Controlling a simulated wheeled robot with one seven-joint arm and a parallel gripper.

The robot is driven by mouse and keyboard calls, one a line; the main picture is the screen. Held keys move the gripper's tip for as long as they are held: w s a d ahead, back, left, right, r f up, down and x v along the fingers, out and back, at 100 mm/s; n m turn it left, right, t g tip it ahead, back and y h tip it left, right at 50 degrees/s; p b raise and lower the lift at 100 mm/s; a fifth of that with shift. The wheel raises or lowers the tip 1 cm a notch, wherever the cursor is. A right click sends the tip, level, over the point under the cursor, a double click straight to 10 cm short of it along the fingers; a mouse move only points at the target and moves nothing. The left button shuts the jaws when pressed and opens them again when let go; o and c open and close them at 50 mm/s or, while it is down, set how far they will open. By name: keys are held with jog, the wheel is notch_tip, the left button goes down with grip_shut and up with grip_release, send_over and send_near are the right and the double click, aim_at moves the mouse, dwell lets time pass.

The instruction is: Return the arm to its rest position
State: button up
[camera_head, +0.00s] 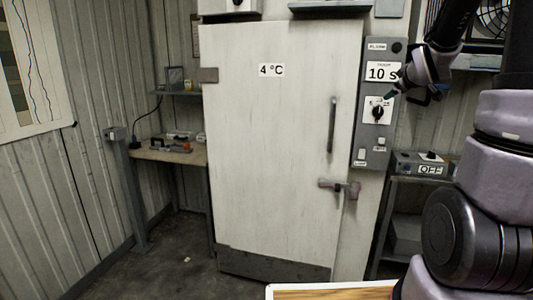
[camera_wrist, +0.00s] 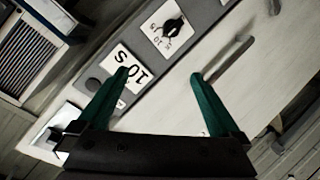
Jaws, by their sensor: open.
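My arm (camera_head: 495,150) rises along the right side of the head view and bends over at the top. My gripper (camera_head: 408,93) hangs at its end, in front of the grey control panel at the upper right. In the wrist view my gripper (camera_wrist: 160,78) shows two green fingers spread wide apart with nothing between them. The panel (camera_wrist: 150,60) with its black dial (camera_wrist: 173,25) and "10 s" label (camera_wrist: 126,77) lies beyond the fingertips. I cannot tell the exact gap between fingers and panel.
A white cold-room door (camera_head: 270,150) marked "4 °C" is shut, with a vertical handle (camera_head: 332,125) and a lower latch (camera_head: 340,187). A box marked "OFF" (camera_head: 425,165) stands on a shelf at right. A workbench (camera_head: 165,152) with tools stands at left. Floor at lower left is mostly clear.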

jog(key=s+a+m+g+y, duration=0.2)
jog(key=s+a+m, duration=0.3)
jog(key=s+a, duration=0.4)
jog(key=s+a+m+g+y, duration=0.2)
jog(key=s+a, duration=0.7)
jog(key=s, duration=1.2)
jog(key=m+g, duration=0.2)
jog(key=m, duration=0.1)
jog(key=shift+s+r+m+g+y, duration=0.15)
jog(key=shift+m+g+y, duration=0.15)
jog(key=shift+g+y, duration=0.1)
